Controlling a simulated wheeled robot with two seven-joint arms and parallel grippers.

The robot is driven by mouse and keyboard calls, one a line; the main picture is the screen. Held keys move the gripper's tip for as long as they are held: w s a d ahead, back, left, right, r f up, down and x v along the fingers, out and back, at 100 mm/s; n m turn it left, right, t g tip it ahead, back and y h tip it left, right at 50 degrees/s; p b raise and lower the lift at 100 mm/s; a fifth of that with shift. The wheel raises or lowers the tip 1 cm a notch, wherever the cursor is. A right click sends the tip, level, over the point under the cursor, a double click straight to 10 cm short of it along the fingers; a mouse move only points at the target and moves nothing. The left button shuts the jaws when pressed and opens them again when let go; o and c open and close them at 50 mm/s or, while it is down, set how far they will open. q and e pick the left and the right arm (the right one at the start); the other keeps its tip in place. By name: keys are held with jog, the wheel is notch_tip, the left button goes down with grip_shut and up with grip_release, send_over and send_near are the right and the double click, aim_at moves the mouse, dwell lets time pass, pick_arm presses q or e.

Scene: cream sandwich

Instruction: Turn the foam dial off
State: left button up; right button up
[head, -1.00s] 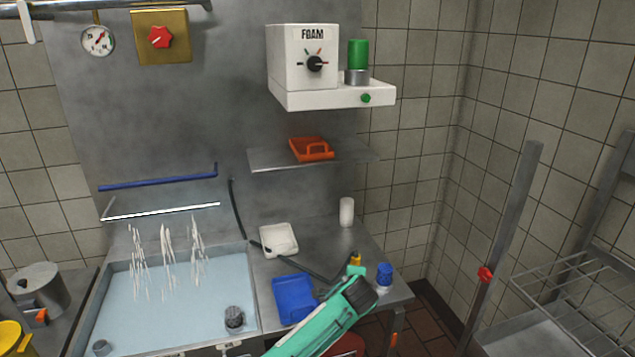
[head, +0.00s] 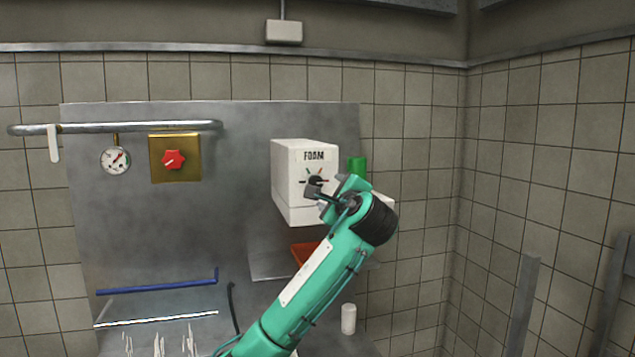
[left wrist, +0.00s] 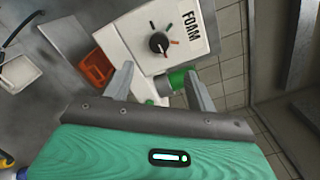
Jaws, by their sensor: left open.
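The foam dial (left wrist: 158,43) is a black round knob with coloured marks around it, on the front of a white box (left wrist: 140,22) lettered FOAM. In the head view the box (head: 290,195) hangs on the steel wall panel, and the dial (head: 316,181) is partly covered by my gripper. My left gripper (head: 322,193) is in front of the box's face, close to the dial. In the left wrist view its two fingers (left wrist: 157,84) are apart with nothing held, and the dial lies beyond their tips. I cannot tell whether they touch anything. My right gripper is out of view.
A green cylinder (head: 357,168) stands beside the foam box, partly behind my arm. An orange scoop (left wrist: 95,68) lies on the shelf below. A gauge (head: 115,160) and a red knob on a brass plate (head: 173,160) are at left. A white cylinder (head: 348,319) stands below.

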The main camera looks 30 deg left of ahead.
aim_at(316, 183)
pick_arm(q)
jog(key=p+x, duration=0.5)
jog(key=x, duration=0.6)
jog(key=shift+r+p, duration=0.1)
jog(key=shift+p, duration=0.2)
jog(key=shift+w+a, duration=0.45)
jog(key=shift+a, duration=0.1)
jog(key=shift+c, duration=0.3)
jog(key=shift+f, duration=0.2)
jog(key=c, duration=0.9)
